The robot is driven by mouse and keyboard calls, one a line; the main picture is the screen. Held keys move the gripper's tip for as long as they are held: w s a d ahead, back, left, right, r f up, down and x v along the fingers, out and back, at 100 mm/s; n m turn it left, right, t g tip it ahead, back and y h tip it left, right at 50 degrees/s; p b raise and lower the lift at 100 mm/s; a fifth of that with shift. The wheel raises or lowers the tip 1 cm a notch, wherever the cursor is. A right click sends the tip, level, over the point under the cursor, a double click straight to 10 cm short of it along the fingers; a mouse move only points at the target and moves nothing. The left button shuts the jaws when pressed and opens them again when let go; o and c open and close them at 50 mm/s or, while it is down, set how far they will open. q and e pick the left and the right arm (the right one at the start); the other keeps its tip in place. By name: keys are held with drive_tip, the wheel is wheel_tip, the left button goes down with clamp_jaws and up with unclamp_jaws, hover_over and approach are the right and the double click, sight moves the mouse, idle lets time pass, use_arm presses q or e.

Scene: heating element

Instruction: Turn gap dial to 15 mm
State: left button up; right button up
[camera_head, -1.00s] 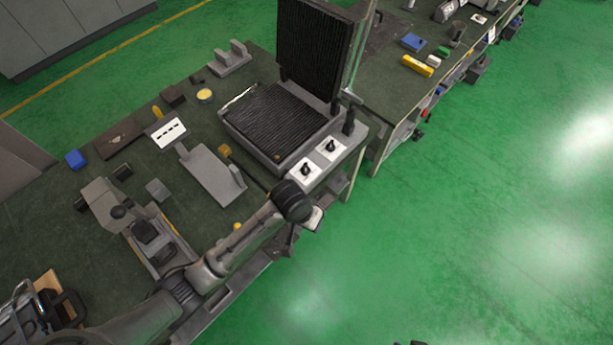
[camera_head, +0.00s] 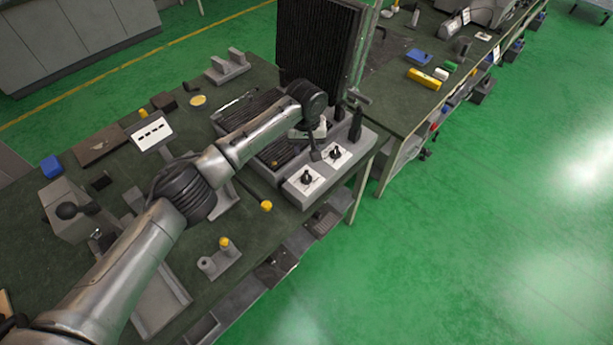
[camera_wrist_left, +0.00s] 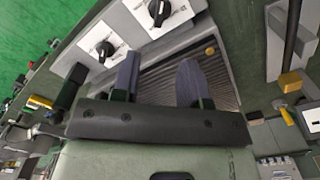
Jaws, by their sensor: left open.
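Two black dials on white plates sit on the front panel of the heating press: the right dial (camera_head: 336,153) and the left dial (camera_head: 305,176). I cannot read their labels or tell which is the gap dial. The left wrist view shows the right dial (camera_wrist_left: 104,48) and the left dial (camera_wrist_left: 158,10), the latter cut by the top edge. My left gripper (camera_head: 316,152) is above the press, just beside the right dial. Its two fingers are apart and empty in the left wrist view (camera_wrist_left: 157,75), with neither finger around a dial. My right gripper is out of view.
The press's ribbed upper plate (camera_head: 318,40) stands upright behind my left arm. A black handle (camera_head: 355,125) rises beside the right dial. A yellow ball (camera_head: 266,206) is left of the panel. The green floor to the right is clear.

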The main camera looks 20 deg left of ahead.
sight(307, 175)
use_arm(q)
wheel_tip(307, 175, down, 11)
drive_tip(key=shift+f+b, duration=0.15)
drive_tip(key=shift+b, duration=0.9)
drive_tip(key=shift+f, duration=0.65)
clamp_jaws()
